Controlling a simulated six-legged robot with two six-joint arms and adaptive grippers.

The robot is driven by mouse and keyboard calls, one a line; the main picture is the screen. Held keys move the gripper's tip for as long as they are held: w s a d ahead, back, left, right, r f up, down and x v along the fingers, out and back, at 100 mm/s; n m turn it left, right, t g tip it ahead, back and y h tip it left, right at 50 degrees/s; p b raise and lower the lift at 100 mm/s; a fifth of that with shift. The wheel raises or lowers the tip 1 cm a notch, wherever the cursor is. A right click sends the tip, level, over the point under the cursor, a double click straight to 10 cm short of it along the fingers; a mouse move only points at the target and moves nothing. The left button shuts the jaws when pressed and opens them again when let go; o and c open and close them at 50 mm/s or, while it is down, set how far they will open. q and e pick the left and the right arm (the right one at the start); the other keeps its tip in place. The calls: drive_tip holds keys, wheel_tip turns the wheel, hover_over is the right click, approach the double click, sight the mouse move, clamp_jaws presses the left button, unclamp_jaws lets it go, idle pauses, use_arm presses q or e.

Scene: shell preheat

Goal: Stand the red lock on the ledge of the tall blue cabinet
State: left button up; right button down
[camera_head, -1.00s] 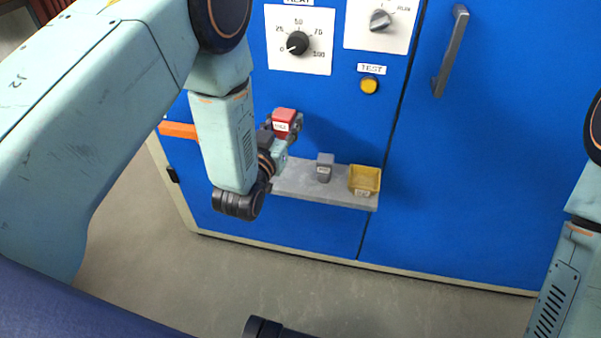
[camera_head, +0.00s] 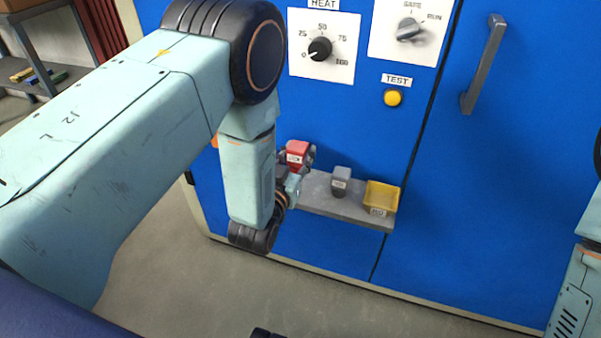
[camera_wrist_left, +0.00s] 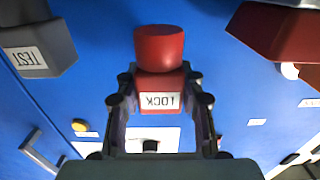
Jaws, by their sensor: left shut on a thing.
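The red lock (camera_head: 297,153), with a white label, is held in my left gripper (camera_head: 298,160) in front of the tall blue cabinet (camera_head: 490,190). In the left wrist view the red lock (camera_wrist_left: 160,85) sits between both fingers of the left gripper (camera_wrist_left: 160,98), its LOCK label upside down in the picture. The grey ledge (camera_head: 358,213) juts from the cabinet. The lock shows above the ledge's left end; I cannot tell whether it touches. My left arm hides part of that end. My right gripper is out of view.
A grey labelled block (camera_head: 341,181) and a yellow bin (camera_head: 382,196) stand on the ledge. The wrist view shows a grey TEST block (camera_wrist_left: 35,45) and a red-brown object (camera_wrist_left: 280,35). A door handle (camera_head: 483,65) sticks out at upper right.

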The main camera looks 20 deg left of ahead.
sight(298, 168)
use_arm(q)
drive_tip(key=shift+s+d+f+b, duration=0.15)
drive_tip(key=shift+f+b, duration=0.15)
drive_tip(key=shift+f, duration=0.25)
wheel_tip(298, 168, down, 2)
drive_tip(key=shift+f+b, duration=0.2)
drive_tip(key=shift+b, duration=0.35)
drive_tip(key=shift+f, duration=0.1)
drive_tip(key=o, duration=0.9)
drive_tip(key=shift+f, duration=0.2)
drive_tip(key=o, duration=0.3)
drive_tip(key=shift+r, duration=0.1)
